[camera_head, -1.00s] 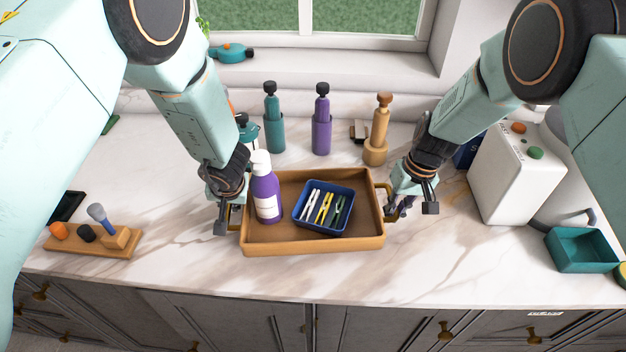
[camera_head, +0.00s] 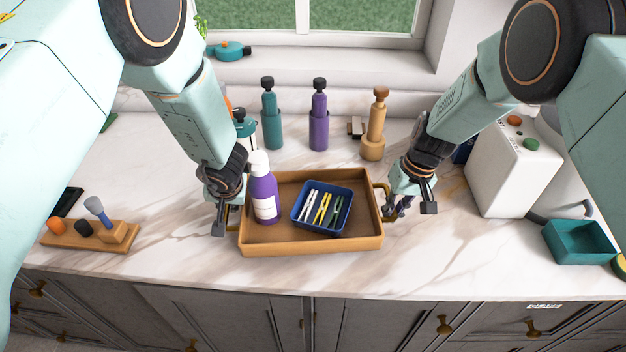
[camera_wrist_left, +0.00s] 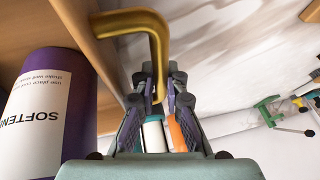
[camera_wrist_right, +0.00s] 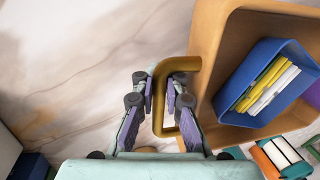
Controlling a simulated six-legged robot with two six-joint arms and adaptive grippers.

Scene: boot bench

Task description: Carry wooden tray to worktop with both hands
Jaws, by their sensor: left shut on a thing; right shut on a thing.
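The wooden tray (camera_head: 312,247) is over the marble worktop, with a brass handle at each end. It holds a purple softener bottle (camera_head: 264,195) standing at its left and a blue bin (camera_head: 322,228) of clothes pegs at its middle. My left gripper (camera_head: 226,222) is shut on the left brass handle, which shows in the left wrist view (camera_wrist_left: 150,28). My right gripper (camera_head: 397,205) is shut on the right brass handle, seen in the right wrist view (camera_wrist_right: 187,64). I cannot tell whether the tray's base touches the worktop.
Teal (camera_head: 271,125) and purple (camera_head: 319,125) bottles and a wooden one (camera_head: 375,130) stand behind the tray. A wooden brush holder (camera_head: 85,240) is at left. A white appliance (camera_head: 515,165) and an empty teal bin (camera_head: 580,243) are at right. The worktop (camera_head: 330,280) before the tray is clear.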

